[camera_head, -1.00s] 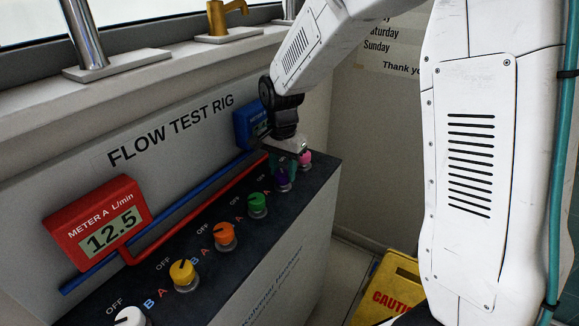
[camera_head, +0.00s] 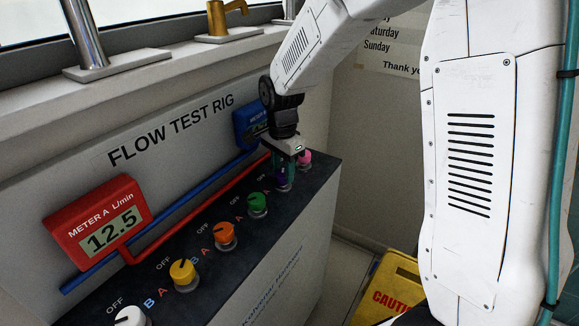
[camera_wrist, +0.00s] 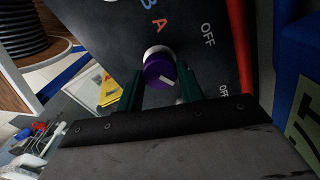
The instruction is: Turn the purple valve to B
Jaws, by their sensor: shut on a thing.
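The purple valve (camera_wrist: 157,71) is a round knob with a white mark at the lower right of its face. In the wrist view my gripper (camera_wrist: 159,77) has one green finger on each side of it and is shut on it. The letters B and A and the word OFF are printed on the panel beside it. I cannot tell which label the mark points to. In the head view my gripper (camera_head: 285,166) comes down from above and hides most of the purple valve (camera_head: 282,184).
A pink knob (camera_head: 304,158) stands close behind the purple one. Green (camera_head: 257,203), orange (camera_head: 225,235), yellow (camera_head: 182,271) and white (camera_head: 130,317) knobs line the panel toward the front. Red Meter A (camera_head: 98,222) reads 12.5. Blue Meter B (camera_head: 240,133) is partly hidden. A yellow caution sign (camera_head: 398,285) is at right.

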